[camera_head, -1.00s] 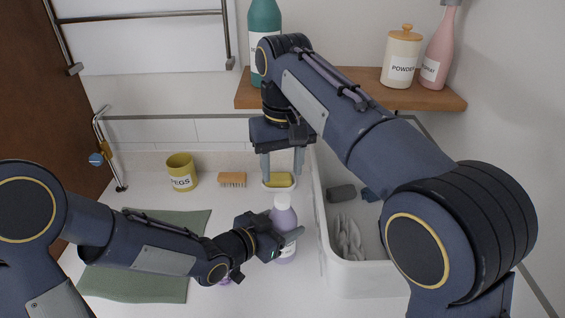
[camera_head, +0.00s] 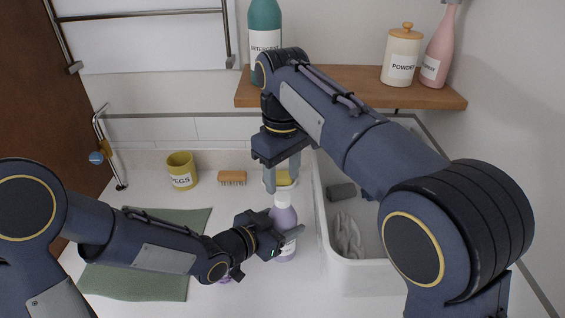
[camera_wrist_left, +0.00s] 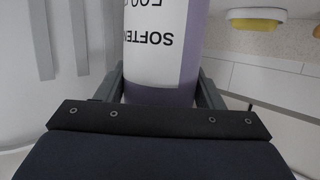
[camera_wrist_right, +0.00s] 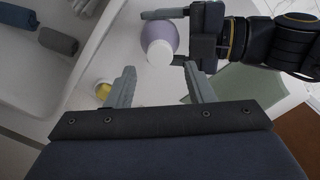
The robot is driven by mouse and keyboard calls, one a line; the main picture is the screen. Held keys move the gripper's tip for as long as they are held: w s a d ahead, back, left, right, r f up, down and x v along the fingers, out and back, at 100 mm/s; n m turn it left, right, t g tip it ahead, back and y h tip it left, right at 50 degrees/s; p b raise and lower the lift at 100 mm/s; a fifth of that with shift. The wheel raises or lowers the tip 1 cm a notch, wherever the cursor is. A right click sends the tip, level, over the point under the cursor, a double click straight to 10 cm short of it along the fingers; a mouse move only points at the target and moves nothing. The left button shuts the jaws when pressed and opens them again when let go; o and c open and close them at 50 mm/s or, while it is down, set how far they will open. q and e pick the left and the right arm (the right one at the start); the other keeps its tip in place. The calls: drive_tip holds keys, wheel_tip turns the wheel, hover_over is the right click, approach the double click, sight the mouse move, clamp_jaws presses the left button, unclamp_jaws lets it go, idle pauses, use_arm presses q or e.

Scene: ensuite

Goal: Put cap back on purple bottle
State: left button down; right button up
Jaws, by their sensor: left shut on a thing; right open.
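The purple bottle (camera_head: 285,218) stands upright on the counter with a rounded white top. In the left wrist view its label (camera_wrist_left: 155,45) reads upside down as softener. My left gripper (camera_head: 280,234) is shut on the bottle's body from the left. My right gripper (camera_head: 281,183) is open, pointing down close to the bottle's top, with nothing between its fingers. In the right wrist view the white top (camera_wrist_right: 160,52) appears just ahead of the fingertips. A small purple thing (camera_head: 226,279) shows under my left arm, mostly hidden; I cannot tell whether it is a cap.
A white basin (camera_head: 360,270) with grey cloths lies to the right of the bottle. Behind are a yellow soap dish (camera_head: 283,178), a brush (camera_head: 232,178) and a yellow pegs pot (camera_head: 181,171). A green cloth (camera_head: 140,285) lies left. A wooden shelf (camera_head: 350,88) hangs above.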

sight(283, 197)
drive_tip(key=shift+f, duration=2.6)
drive_tip(key=shift+c, duration=0.5)
drive_tip(key=c, duration=0.9)
drive_tip(key=o, duration=1.1)
wheel_tip(283, 197, up, 12)
use_arm(q)
drive_tip(key=shift+c, duration=1.4)
unclamp_jaws()
